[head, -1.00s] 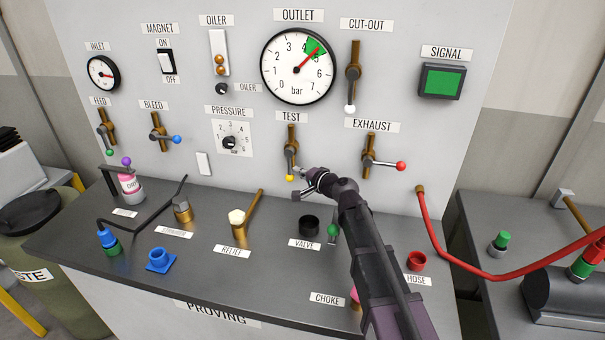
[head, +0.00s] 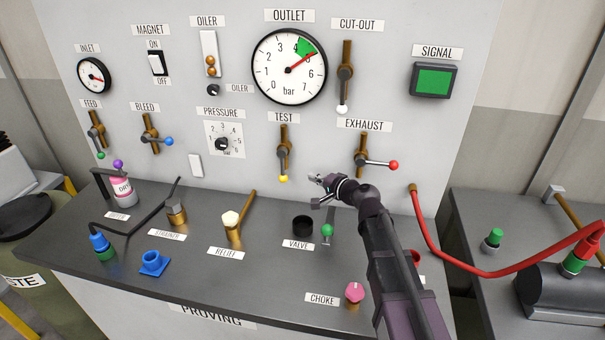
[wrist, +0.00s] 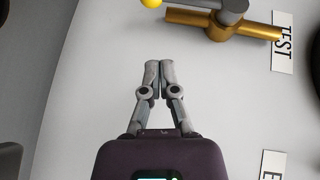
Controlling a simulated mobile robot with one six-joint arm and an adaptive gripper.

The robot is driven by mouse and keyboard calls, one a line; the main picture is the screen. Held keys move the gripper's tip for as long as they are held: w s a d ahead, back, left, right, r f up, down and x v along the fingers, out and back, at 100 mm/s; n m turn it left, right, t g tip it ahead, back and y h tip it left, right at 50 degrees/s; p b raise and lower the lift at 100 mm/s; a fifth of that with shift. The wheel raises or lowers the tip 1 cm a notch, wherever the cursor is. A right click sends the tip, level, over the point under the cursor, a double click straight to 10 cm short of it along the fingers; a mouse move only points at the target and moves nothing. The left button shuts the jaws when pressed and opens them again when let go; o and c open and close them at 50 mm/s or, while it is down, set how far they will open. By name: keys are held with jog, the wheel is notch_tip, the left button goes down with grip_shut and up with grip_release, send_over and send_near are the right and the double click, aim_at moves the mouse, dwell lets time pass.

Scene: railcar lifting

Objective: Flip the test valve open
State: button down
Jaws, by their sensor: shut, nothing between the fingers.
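The test valve (head: 284,153) is a brass body on the panel under the TEST label. Its grey lever hangs straight down in line with the body and ends in a yellow knob (head: 283,179). In the wrist view the brass test valve (wrist: 222,25) is at the top right, with the yellow knob (wrist: 151,3) cut by the top edge. My gripper (head: 315,178) is to the right of the yellow knob in the head view, apart from it. Its fingertips (wrist: 159,63) are together and empty, beside the valve over bare panel.
The exhaust valve (head: 363,155) with a red-knobbed lever (head: 393,165) is close to the right of my gripper. Below are a black cap (head: 302,226) and a green knob (head: 327,231) on the bench. A red hose (head: 440,250) hangs at the right.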

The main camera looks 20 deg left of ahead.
jog(key=f+v, duration=0.1)
jog(key=v, duration=0.5)
jog(key=shift+w, duration=0.1)
dwell(0.4)
